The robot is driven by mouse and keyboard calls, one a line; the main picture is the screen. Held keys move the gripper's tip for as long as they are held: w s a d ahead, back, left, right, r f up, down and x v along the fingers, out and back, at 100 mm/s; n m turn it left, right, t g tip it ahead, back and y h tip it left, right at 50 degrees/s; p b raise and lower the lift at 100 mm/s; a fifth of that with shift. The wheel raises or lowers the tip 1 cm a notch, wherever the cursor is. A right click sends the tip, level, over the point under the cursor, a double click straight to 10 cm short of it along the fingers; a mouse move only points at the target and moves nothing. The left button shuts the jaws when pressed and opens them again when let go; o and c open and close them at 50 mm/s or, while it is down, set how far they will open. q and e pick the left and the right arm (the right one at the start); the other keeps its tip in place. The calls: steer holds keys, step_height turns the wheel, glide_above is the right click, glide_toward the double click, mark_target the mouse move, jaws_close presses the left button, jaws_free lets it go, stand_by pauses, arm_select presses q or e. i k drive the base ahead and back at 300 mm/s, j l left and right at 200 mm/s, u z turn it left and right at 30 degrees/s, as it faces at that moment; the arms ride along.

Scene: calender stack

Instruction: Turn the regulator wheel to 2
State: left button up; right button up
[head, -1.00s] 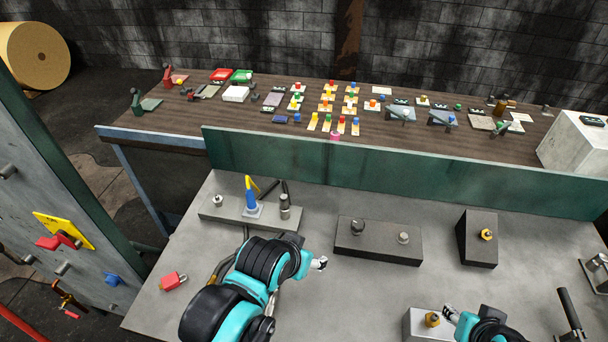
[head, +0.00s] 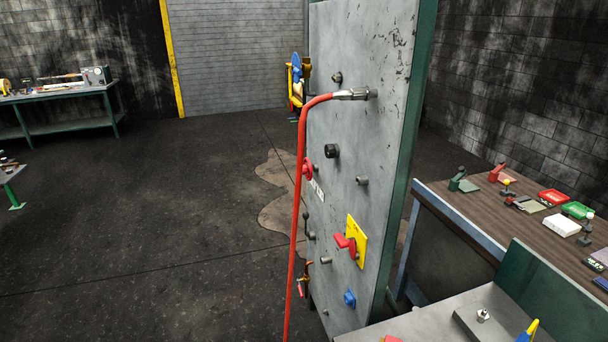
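A grey upright panel (head: 385,125) stands in the middle of the head view and is seen at a steep angle. A small red round knob (head: 308,170), possibly the regulator wheel, sits at its left edge. A white label with dark marks (head: 317,190) is just below it; the marks are too small to read. A black knob (head: 332,151) and a blue knob (head: 350,298) also sit on the panel. I cannot tell for sure which one is the regulator wheel or its setting. Neither of my grippers is in view.
A red hose (head: 298,215) runs from a metal fitting high on the panel down past its left edge. A red handle (head: 346,243) on a yellow plate (head: 358,240) sticks out. Workbenches stand at right. The dark floor (head: 150,220) left of the panel is open.

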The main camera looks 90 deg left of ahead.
mark_target(307, 168)
steer(key=k+u, duration=0.15)
steer(key=u, duration=0.2)
steer(key=k+u, duration=0.2)
steer(key=u, duration=0.15)
steer(key=k+j+u, duration=0.1)
steer(key=u, duration=0.25)
steer(key=l+u, duration=0.25)
steer(key=u, duration=0.25)
steer(key=l+u, duration=0.3)
steer(key=u, duration=0.15)
steer(key=l+u, duration=0.25)
steer(key=u, duration=0.25)
steer(key=k+l+u, duration=0.1)
steer(key=u, duration=0.35)
steer(key=i+u, duration=0.4)
steer(key=i, duration=0.3)
steer(key=i+j+z, duration=0.15)
steer(key=i, duration=0.35)
steer(key=i+j+z, duration=0.15)
steer(key=i, duration=0.35)
steer(key=i+j+z, duration=0.1)
steer(key=i, duration=0.35)
steer(key=i+j+z, duration=0.15)
steer(key=i+j, duration=0.15)
steer(key=i, duration=0.2)
